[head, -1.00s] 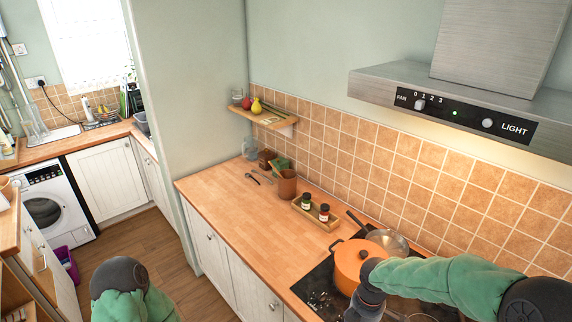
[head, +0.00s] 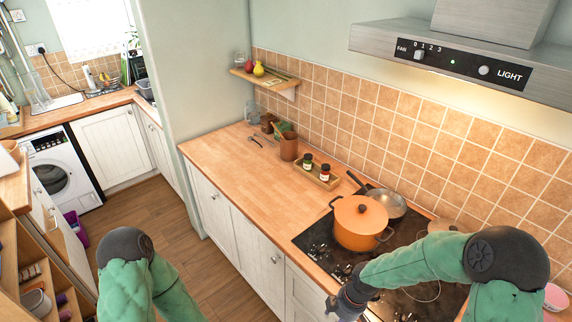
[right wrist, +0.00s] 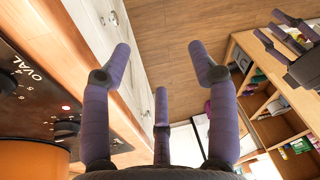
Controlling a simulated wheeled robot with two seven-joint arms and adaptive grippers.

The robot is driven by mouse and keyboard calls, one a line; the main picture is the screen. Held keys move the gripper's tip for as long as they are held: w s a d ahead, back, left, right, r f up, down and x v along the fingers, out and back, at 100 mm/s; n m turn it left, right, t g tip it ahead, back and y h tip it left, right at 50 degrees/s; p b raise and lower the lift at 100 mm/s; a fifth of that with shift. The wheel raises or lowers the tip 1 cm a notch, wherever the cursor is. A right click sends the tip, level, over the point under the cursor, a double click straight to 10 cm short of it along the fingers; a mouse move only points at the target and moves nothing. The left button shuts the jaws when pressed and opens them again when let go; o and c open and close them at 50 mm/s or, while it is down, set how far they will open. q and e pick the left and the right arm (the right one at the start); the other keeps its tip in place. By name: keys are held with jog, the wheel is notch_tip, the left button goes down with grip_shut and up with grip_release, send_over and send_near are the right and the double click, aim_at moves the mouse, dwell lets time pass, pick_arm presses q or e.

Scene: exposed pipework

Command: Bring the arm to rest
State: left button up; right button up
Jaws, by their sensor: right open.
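My right arm reaches over the hob in the head view, and its gripper (head: 345,304) is low near the counter's front edge, clear of the orange pot. In the right wrist view my right gripper (right wrist: 161,68) has its purple fingers spread with nothing between them. My left arm (head: 140,280) is bent at the lower left of the head view, its hand out of frame. My left gripper (right wrist: 287,36) shows at the upper right of the right wrist view, its fingers apart and empty.
An orange lidded pot (head: 360,223) and a steel pan (head: 388,202) stand on the black hob (head: 318,240). A tray (head: 313,178) with two jars is behind. Cabinet doors (head: 245,240) edge the floor (head: 165,215), which is open. Shelves (head: 30,265) stand at left.

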jog(key=s+a+f+m+b, duration=0.1)
jog(key=s+f+m+b, duration=0.1)
jog(key=f+m, duration=0.3)
jog(key=s+a+f+m+y+b, duration=0.1)
jog(key=s+a+f+m+b, duration=0.1)
jog(key=s+f+m, duration=0.3)
jog(key=s+a+f+m+b, duration=0.2)
jog(key=s+f+m+b, duration=0.1)
jog(key=f, duration=0.8)
jog(key=s+m, duration=0.1)
jog(key=m, duration=0.1)
jog(key=shift+s+m+t+y, duration=0.25)
jog(key=shift+m+t+y, duration=0.05)
